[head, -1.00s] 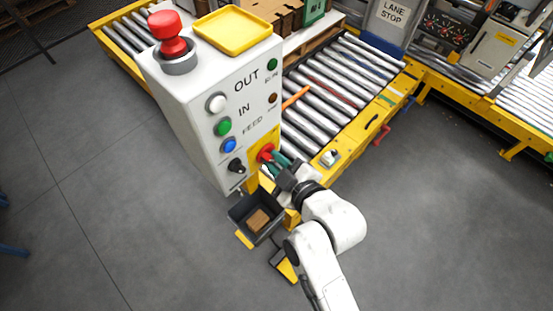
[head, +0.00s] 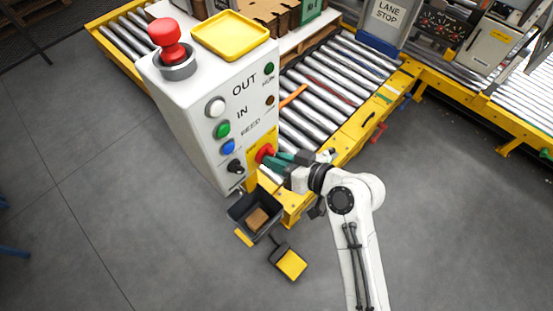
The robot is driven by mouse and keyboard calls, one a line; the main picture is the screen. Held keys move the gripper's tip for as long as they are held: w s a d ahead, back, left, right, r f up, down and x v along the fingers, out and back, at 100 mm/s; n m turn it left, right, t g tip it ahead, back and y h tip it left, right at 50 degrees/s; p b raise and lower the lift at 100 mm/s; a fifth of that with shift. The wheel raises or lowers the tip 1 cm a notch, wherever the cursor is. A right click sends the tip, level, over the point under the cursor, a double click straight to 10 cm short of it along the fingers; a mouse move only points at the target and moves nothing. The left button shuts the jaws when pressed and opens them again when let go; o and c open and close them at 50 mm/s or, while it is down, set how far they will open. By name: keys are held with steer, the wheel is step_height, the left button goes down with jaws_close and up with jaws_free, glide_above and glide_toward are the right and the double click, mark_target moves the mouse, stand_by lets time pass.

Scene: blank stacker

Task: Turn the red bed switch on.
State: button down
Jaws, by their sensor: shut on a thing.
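The red bed switch (head: 264,153) sits on a yellow plate (head: 253,171) low on the right side of the white control box (head: 180,97). My gripper (head: 274,159) reaches it from the right, its greenish fingers shut on the switch. The fingers hide part of the switch, and its exact turn angle cannot be read.
A black knob (head: 235,166) and blue, green and white buttons sit to the left on the same face. A dark bin (head: 238,213) with a brown block hangs below. A yellow-topped pedal (head: 291,264) lies on the floor. The roller conveyor (head: 325,95) runs behind my gripper.

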steer(key=m+g+y, duration=0.1)
steer(key=m, duration=0.2)
steer(key=shift+w+d+f+y, duration=0.1)
steer(key=shift+f+y, duration=0.05)
steer(key=shift+y, duration=0.25)
steer(key=shift+m+g, duration=0.3)
steer(key=shift+m, duration=0.1)
steer(key=c, duration=1.1)
jaws_free()
steer(key=b+v, duration=0.2)
steer(key=v, duration=0.9)
